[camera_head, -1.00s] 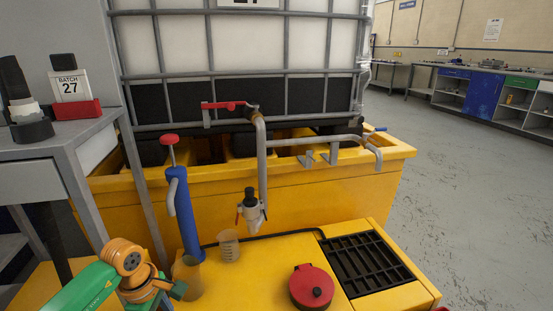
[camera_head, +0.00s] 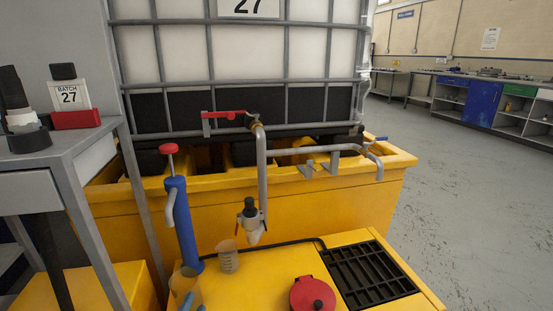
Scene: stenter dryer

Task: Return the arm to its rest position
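No gripper or arm of mine can be made out with certainty in the head view. An amber cup (camera_head: 184,285) stands at the bottom edge beside the blue hand pump (camera_head: 182,225). A small blue piece (camera_head: 188,303) shows at the cup's lower edge; I cannot tell what it belongs to. A clear measuring beaker (camera_head: 228,260) stands upright on the yellow deck (camera_head: 255,285), right of the pump.
A red lid (camera_head: 312,295) and black grate (camera_head: 368,273) are at right.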

